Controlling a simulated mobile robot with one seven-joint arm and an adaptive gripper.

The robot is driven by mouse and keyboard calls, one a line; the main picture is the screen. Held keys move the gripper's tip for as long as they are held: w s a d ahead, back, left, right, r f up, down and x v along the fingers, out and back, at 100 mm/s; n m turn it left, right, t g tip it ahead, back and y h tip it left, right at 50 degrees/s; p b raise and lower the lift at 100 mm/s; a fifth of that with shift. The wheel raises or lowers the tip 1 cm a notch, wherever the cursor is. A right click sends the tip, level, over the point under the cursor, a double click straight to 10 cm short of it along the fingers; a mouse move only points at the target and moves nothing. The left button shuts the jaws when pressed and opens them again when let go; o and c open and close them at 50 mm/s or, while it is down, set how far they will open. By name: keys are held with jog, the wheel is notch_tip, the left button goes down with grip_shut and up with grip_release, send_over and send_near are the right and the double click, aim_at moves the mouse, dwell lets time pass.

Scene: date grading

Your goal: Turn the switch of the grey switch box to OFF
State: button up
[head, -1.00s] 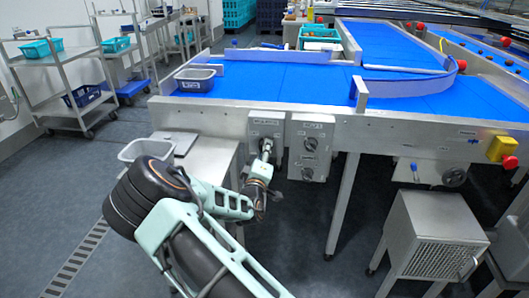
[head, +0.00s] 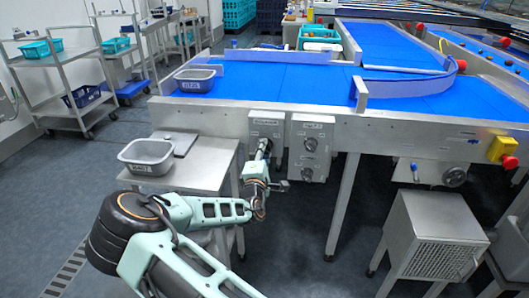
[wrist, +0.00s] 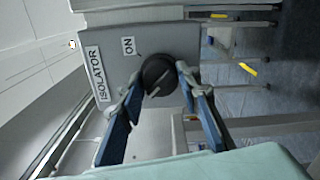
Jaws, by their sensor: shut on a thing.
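The grey switch box (head: 266,124) is fixed to the front of the conveyor frame. The wrist view shows its face (wrist: 116,68), labelled ISOLATOR, with an ON mark beside the round black switch (wrist: 158,74). A pale line shows on the switch, slanting away from the ON mark. An OFF mark is not visible. My gripper (wrist: 158,80) is shut on the switch, one blue-padded finger on each side. In the head view my gripper (head: 262,153) reaches the box from below and hides most of the switch.
A side table (head: 205,172) with a grey tub (head: 147,157) stands at the left. A red stop button on a yellow box (head: 502,149) is far right.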

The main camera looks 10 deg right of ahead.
dwell(0.4)
jog(key=o, duration=1.2)
jog(key=shift+c, duration=0.2)
jog(key=v, duration=1.2)
